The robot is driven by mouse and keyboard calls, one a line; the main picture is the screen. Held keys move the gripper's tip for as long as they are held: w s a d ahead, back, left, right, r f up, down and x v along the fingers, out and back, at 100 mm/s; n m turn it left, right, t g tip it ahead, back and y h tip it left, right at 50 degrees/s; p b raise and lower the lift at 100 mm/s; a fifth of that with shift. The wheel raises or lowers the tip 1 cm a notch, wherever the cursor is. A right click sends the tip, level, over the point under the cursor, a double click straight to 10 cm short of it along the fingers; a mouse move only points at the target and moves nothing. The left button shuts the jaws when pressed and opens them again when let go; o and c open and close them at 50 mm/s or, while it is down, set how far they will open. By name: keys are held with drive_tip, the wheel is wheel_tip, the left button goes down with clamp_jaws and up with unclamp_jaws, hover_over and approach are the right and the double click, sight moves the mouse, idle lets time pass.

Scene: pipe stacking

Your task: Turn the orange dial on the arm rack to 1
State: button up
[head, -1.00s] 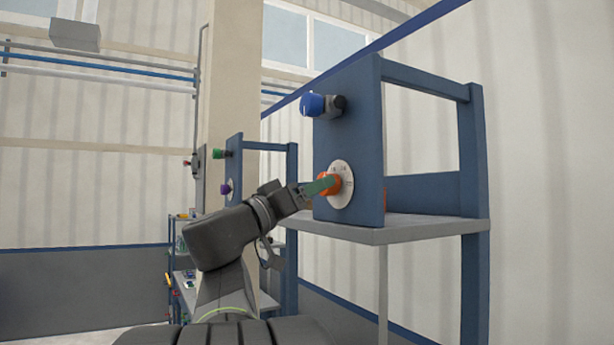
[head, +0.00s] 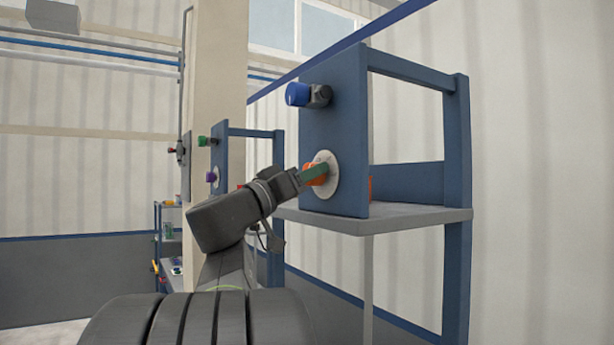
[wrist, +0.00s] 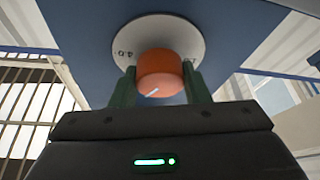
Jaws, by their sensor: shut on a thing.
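The orange dial (head: 315,174) sits on a white round scale plate (head: 331,180) on the blue side panel of the rack (head: 345,125). My gripper (head: 316,175) is at the dial, its green fingers on either side of it. In the wrist view the orange dial (wrist: 160,72) lies between the two green fingers of my gripper (wrist: 158,88), which are shut on it. A pale pointer mark shows on the dial's lower left. The scale plate (wrist: 125,45) shows small marks at its left edge; most of the scale is hidden or too small to read.
A blue knob (head: 297,94) on a dark mount sticks out of the panel above the dial. A grey shelf (head: 400,216) juts out below. Another rack (head: 220,165) with green and purple knobs stands farther back, beside a beige column (head: 217,65).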

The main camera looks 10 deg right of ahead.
drive_tip(key=shift+n, duration=0.3)
drive_tip(key=n+t+y+b, duration=0.1)
drive_tip(key=n+b, duration=0.1)
drive_tip(key=n, duration=0.1)
drive_tip(key=shift+s+f+t, duration=0.1)
drive_tip(key=shift+t, duration=0.2)
drive_tip(key=n+t+y, duration=0.1)
drive_tip(key=n+y, duration=0.1)
drive_tip(key=n, duration=0.3)
drive_tip(key=n+y, duration=0.1)
drive_tip(key=n, duration=0.1)
drive_tip(key=shift+r+p, duration=0.3)
drive_tip(key=n+y+p, duration=0.2)
drive_tip(key=n+p, duration=0.1)
drive_tip(key=n, duration=0.1)
drive_tip(key=shift+r, duration=0.15)
drive_tip(key=n+p, duration=0.1)
drive_tip(key=n, duration=0.2)
drive_tip(key=shift+y+p, duration=0.4)
drive_tip(key=shift+f+n+g+y+p, duration=0.2)
drive_tip(key=shift+n+g+y+p, duration=0.15)
drive_tip(key=shift+n, duration=0.85)
drive_tip(key=n+g, duration=0.1)
drive_tip(key=n, duration=0.1)
drive_tip(key=n+g+y, duration=0.1)
drive_tip(key=n, duration=0.2)
drive_tip(key=shift+g, duration=0.35)
drive_tip(key=shift+n, duration=0.3)
